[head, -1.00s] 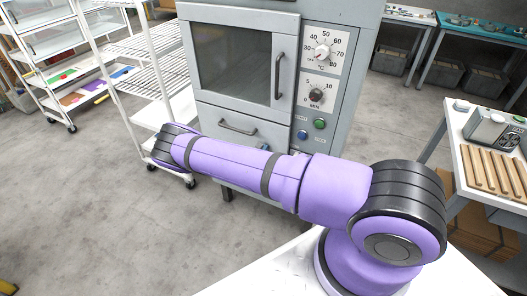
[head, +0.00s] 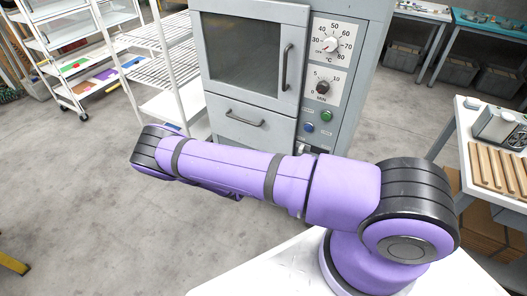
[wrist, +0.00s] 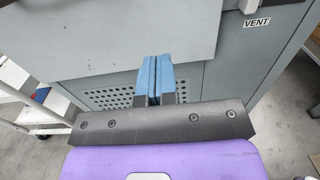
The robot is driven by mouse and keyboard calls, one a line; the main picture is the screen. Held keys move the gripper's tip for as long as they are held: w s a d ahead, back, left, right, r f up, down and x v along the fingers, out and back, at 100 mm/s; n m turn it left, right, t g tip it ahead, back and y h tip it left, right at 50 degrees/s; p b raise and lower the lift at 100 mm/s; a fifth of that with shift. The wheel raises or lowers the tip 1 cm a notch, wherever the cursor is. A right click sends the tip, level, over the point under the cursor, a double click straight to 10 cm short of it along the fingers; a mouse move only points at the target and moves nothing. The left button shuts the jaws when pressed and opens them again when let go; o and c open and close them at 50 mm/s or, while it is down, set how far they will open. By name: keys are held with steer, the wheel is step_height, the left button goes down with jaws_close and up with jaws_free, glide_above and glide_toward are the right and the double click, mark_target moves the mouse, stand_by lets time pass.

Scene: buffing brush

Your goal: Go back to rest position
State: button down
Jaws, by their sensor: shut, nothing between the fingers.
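My gripper (wrist: 154,76) shows in the wrist view, its two blue fingers pressed together with nothing between them. In the head view my purple arm stretches from the lower right to the left, in front of the grey cabinet (head: 251,50). My gripper is hidden there.
The cabinet has dials (head: 330,45), a shut door and a drawer (head: 250,122). White wire shelving (head: 160,62) stands left of it. A side table (head: 480,125) with wooden strips (head: 497,170) stands at right.

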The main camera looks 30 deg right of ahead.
steer(key=s+r+m+g+y, duration=0.2)
steer(key=s+r+m+g, duration=0.3)
steer(key=r, duration=0.8)
steer(key=s+r+m+g+y, duration=0.1)
steer(key=r+m+g+y, duration=0.15)
steer(key=r+m, duration=0.75)
steer(key=s+r+m+g+y, duration=0.3)
steer(key=r+g, duration=0.1)
steer(key=r, duration=1.2)
steer(key=s+a+r+m+t+y, duration=0.1)
steer(key=s+r+m+t+y, duration=0.2)
steer(key=s+r, duration=0.7)
steer(key=s+a+r+m+t+y, duration=0.2)
steer(key=s+r, duration=0.8)
steer(key=s, duration=0.6)
steer(key=shift+s+a+r+m+t+y, duration=0.15)
steer(key=shift+s+r+m+t+y, duration=0.1)
steer(key=shift+m+t+y, duration=0.85)
